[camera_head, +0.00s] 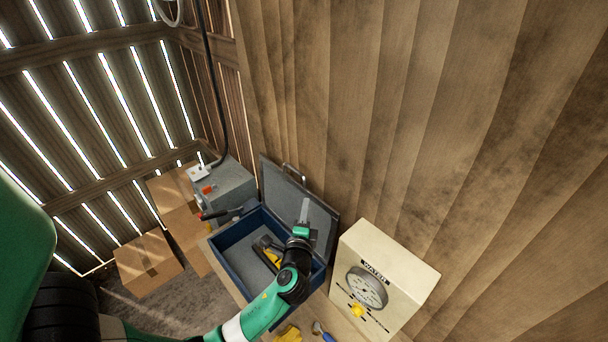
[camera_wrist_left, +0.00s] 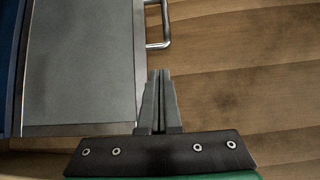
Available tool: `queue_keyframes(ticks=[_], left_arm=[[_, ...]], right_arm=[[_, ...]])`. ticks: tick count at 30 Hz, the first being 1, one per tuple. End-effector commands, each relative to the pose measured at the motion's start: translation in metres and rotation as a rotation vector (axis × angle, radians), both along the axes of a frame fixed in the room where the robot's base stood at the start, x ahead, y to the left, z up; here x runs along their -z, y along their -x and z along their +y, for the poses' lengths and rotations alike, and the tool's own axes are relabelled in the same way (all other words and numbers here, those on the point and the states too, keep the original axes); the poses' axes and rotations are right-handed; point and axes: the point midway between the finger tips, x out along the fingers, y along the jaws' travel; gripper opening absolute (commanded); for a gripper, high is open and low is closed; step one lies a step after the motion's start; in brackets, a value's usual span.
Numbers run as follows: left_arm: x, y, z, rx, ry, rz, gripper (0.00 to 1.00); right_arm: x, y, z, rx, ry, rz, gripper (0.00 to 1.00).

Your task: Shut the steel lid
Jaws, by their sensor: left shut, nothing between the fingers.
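The steel lid (camera_head: 292,192) of the blue toolbox (camera_head: 228,234) stands open, raised at the box's back side by the wooden wall, with a metal handle (camera_head: 293,173) on its outer edge. In the left wrist view the lid (camera_wrist_left: 82,68) fills the left part, with its handle (camera_wrist_left: 158,24) past its edge. My left gripper (camera_head: 305,208) is shut and empty, in front of the lid's right part in the head view. In the wrist view its fingertips (camera_wrist_left: 160,74) are beside the lid's edge, below the handle; contact cannot be told. My right gripper is not in view.
A yellow-and-black tool (camera_head: 268,252) lies inside the box. A cream water panel (camera_head: 388,280) stands to the right. A grey unit (camera_head: 222,188) and cardboard boxes (camera_head: 148,262) are to the left. Yellow and blue items lie at the bench's front. The wooden wall (camera_head: 430,120) is close behind.

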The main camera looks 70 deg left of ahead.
Motion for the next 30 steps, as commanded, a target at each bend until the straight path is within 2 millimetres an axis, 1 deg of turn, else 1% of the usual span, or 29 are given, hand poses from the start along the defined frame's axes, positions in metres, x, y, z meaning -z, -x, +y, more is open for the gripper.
queue_keyframes(ticks=[5, 8, 18, 21, 24, 30], left_arm=[[0.002, -0.001, 0.004, -0.003, -0.001, 0.005, 0.00], [0.002, -0.005, 0.013, -0.004, -0.002, 0.003, 0.00], [0.005, -0.032, 0.070, -0.003, 0.000, 0.000, 0.00], [0.007, -0.038, 0.082, -0.002, -0.001, 0.000, 0.00], [0.007, -0.041, 0.088, -0.001, 0.000, 0.000, 0.00], [0.007, -0.043, 0.091, 0.001, 0.000, -0.001, 0.00]], right_arm=[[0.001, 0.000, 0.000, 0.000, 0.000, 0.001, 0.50], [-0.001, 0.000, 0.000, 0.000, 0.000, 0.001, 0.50], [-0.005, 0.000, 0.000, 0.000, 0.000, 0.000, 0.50], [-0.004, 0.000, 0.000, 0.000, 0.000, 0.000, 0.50], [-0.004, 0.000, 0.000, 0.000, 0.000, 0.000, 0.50], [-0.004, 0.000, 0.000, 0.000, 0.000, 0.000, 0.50]])
